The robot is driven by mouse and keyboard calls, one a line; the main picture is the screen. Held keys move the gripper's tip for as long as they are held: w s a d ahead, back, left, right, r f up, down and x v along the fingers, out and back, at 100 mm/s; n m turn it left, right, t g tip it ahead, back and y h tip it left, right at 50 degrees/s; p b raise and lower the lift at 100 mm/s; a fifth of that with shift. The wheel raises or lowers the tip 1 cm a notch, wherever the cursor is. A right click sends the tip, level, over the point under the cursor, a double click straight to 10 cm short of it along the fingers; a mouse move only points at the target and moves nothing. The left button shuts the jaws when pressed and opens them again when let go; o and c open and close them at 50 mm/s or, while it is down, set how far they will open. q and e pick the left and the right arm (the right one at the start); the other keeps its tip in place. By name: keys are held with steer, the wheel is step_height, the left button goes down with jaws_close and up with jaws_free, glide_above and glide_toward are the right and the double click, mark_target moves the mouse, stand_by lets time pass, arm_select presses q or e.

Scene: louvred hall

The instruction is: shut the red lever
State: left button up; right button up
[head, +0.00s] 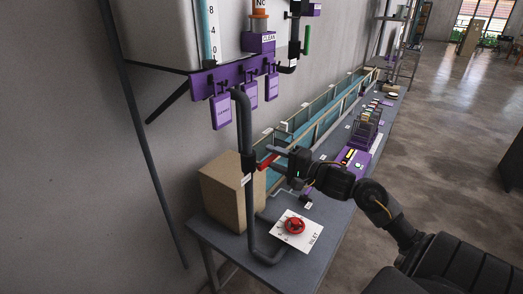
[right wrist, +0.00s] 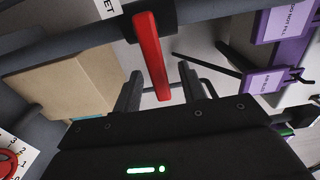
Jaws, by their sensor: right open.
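The red lever (head: 267,161) is a flat red bar on a dark upright pipe (head: 244,125); it points away from the pipe toward my right gripper. My right gripper (head: 281,160) is open at the lever. In the right wrist view the lever (right wrist: 152,55) reaches in between the two spread fingers of the gripper (right wrist: 160,84), with gaps visible on both sides. The lever's far end shows near the palm. I cannot tell whether any finger touches it. My left gripper is not in view.
A cardboard box (head: 228,193) stands behind the pipe. A red round valve wheel (head: 295,226) sits on a white INLET plate on the table (head: 215,232). Purple tags (head: 222,111) hang above. A long water channel (head: 335,105) runs back along the wall. Open floor lies right.

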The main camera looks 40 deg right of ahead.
steer(key=v, duration=0.6)
steer(key=shift+s, duration=0.3)
steer(key=shift+d, duration=0.1)
steer(key=b+v, duration=0.2)
steer(key=v, duration=0.8)
steer(key=shift+s, duration=0.4)
